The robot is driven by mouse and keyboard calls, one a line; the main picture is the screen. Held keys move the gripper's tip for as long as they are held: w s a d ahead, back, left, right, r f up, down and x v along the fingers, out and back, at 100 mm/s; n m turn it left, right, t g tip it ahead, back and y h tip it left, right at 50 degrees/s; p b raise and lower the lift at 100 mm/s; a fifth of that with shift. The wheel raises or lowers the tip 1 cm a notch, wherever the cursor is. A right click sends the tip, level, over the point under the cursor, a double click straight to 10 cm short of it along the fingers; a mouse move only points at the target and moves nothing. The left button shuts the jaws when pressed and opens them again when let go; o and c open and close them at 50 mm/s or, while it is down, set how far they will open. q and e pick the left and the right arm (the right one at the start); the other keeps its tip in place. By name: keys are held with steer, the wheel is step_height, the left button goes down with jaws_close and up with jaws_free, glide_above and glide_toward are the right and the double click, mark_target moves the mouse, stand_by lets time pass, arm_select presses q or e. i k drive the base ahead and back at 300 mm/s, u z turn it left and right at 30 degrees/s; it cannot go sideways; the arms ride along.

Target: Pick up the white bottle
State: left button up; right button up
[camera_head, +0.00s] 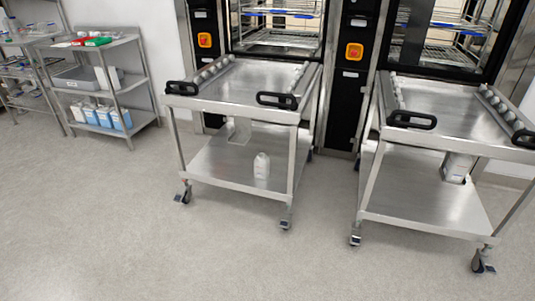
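A small white bottle (261,166) stands upright on the lower shelf (222,170) of the left steel trolley, near the middle of its front half. Neither of my grippers shows in the head view.
The left trolley (240,84) and right trolley (445,104) stand before two washers with open chambers. Black handles (277,100) stick out at their tops. A steel rack (137,83) with boxes and trays is at the left wall. The grey floor (120,220) in front is clear.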

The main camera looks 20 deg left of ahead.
mark_target(262, 162)
steer(key=u, duration=0.15)
steer(key=i, duration=2.65)
steer(key=u, duration=0.1)
